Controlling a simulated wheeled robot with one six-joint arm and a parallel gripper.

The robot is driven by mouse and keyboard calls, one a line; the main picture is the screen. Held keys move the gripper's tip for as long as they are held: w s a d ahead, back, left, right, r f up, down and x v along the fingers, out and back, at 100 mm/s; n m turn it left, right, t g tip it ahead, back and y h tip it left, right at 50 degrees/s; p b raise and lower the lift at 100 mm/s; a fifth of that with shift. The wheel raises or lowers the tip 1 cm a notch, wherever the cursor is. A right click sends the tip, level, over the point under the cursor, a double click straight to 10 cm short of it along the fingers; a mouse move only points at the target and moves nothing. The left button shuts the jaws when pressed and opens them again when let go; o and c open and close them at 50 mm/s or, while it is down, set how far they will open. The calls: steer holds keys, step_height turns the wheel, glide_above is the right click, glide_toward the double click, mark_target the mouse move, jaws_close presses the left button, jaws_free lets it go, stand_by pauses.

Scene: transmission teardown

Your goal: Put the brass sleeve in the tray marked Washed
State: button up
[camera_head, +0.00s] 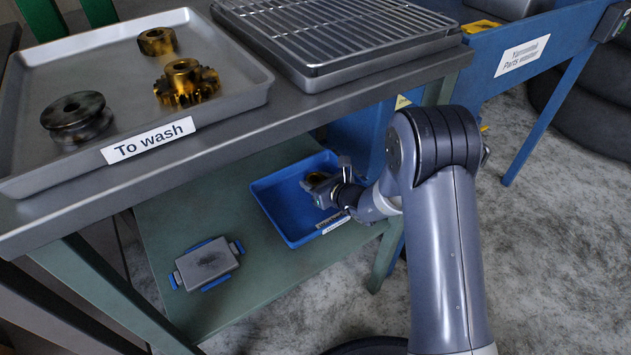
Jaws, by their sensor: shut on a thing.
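My gripper (318,184) is over the blue tray (268,203) on the lower shelf, within its outline in the picture. It is shut on a small brass-coloured part (317,178), which looks like the brass sleeve but is mostly hidden by the fingers. I cannot tell whether the part touches the tray floor. The blue tray has a white label (336,224) on its front right edge, too small and partly covered to read.
A grey tray (235,95) marked "To wash" on the upper bench holds a brass ring (157,41), a brass gear (186,83) and a dark pulley (76,115). A wire rack (340,35) stands beside it. A grey case (207,263) lies on the lower shelf. The bench edge overhangs this shelf.

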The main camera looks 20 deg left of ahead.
steer(key=o, duration=1.3)
steer(key=shift+r+p, duration=0.25)
steer(key=shift+p, duration=0.15)
steer(key=p+v, duration=0.2)
steer(key=v, duration=1)
steer(key=shift+p, duration=0.4)
steer(key=shift+f, duration=0.1)
steer(key=b+x, duration=0.3)
steer(key=x, duration=0.9)
steer(key=shift+f, duration=0.15)
steer(key=shift+f+b, duration=0.3)
steer(key=shift+b, duration=0.25)
steer(key=shift+r+p, duration=0.95)
steer(key=shift+r, duration=0.55)
